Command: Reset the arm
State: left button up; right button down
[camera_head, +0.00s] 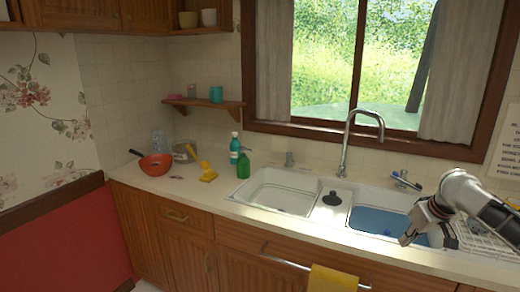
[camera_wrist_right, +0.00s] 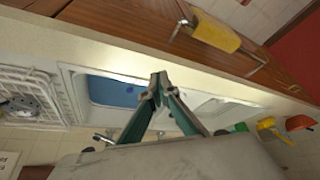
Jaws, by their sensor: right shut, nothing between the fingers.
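My right arm comes in from the right in the head view, and its gripper (camera_head: 405,238) hangs over the front edge of the right sink basin (camera_head: 380,221), which holds blue water. In the right wrist view my right gripper (camera_wrist_right: 158,80) has its fingertips together with nothing between them. The blue basin (camera_wrist_right: 112,92) shows beyond the fingers there. The gripper appears above the sink, apart from the counter. My left gripper is in neither view.
A white dish rack (camera_head: 478,240) stands right of the sink, partly behind my arm. The faucet (camera_head: 346,140) rises behind the basins. A black plunger-like item (camera_head: 332,198) sits between them. Bottles (camera_head: 243,165), a yellow item (camera_head: 208,174) and a red bowl (camera_head: 155,165) stand left. A yellow towel (camera_head: 333,279) hangs in front.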

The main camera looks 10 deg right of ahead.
jog(key=shift+n+t+y, duration=0.5)
jog(key=shift+n+y, duration=0.2)
jog(key=shift+n, duration=0.2)
jog(key=a+f, duration=0.4)
jog(key=s+a+f, duration=0.1)
jog(key=a+f, duration=0.2)
jog(key=f, duration=0.2)
jog(key=a+f, duration=0.4)
jog(key=f, duration=0.1)
jog(key=shift+s+a+f, duration=0.25)
jog(key=shift+s+a, duration=0.1)
jog(key=shift+s, duration=0.05)
jog(key=s+a+f+n+t+y, duration=0.1)
jog(key=s+a+f, duration=0.4)
jog(key=a+f, duration=0.35)
jog(key=s+a+f+t, duration=0.1)
jog(key=s+a+f, duration=0.1)
jog(key=s, duration=0.5)
jog(key=s+a+f+t, duration=0.1)
jog(key=s+a+f, duration=0.2)
jog(key=s, duration=0.4)
jog(key=s+a+f+t, duration=0.1)
jog(key=s+a+f, duration=0.1)
jog(key=s, duration=0.6)
jog(key=shift+a+f+n+t+h, duration=0.3)
jog(key=shift+f+h, duration=0.1)
jog(key=shift+f, duration=0.1)
